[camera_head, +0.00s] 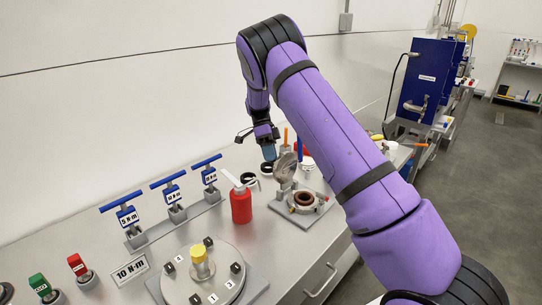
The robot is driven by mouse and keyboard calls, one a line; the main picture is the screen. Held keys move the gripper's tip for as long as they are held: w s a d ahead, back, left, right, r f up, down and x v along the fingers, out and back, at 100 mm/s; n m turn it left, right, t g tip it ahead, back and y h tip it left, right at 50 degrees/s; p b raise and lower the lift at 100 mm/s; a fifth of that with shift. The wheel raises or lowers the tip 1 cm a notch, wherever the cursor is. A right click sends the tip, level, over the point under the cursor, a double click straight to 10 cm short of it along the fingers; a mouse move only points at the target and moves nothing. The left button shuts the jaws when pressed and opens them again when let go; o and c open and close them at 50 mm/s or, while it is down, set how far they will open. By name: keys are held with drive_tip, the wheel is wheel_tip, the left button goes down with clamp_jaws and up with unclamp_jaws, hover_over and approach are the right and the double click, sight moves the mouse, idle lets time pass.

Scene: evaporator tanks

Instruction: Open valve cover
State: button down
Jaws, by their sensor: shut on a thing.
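The valve (304,201) sits on a square grey plate on the bench, right of the red bottle, with its round, rusty-brown opening showing. Its grey round valve cover (286,168) stands tilted up at the back left of the opening. My gripper (270,154) points down at the upper left edge of the cover and is shut on it. The fingertips are small in view, and the exact contact is hard to see.
A red bottle (241,206) with a white top stands left of the valve. Blue T-handles (173,192) stand farther left. A round numbered flange (203,281) with a yellow knob is in front. Black-and-white rings and upright tools crowd behind the valve.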

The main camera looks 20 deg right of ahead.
drive_tip(key=shift+s+d+f, duration=0.15)
drive_tip(key=shift+d+f, duration=0.1)
drive_tip(key=shift+f, duration=0.2)
drive_tip(key=c, duration=1)
unclamp_jaws()
drive_tip(key=shift+f, duration=0.1)
drive_tip(key=shift+w+a+r, duration=0.1)
drive_tip(key=shift+w+r, duration=0.1)
drive_tip(key=shift+r, duration=0.05)
drive_tip(key=v, duration=1)
drive_tip(key=shift+w+r, duration=0.2)
drive_tip(key=shift+w, duration=0.1)
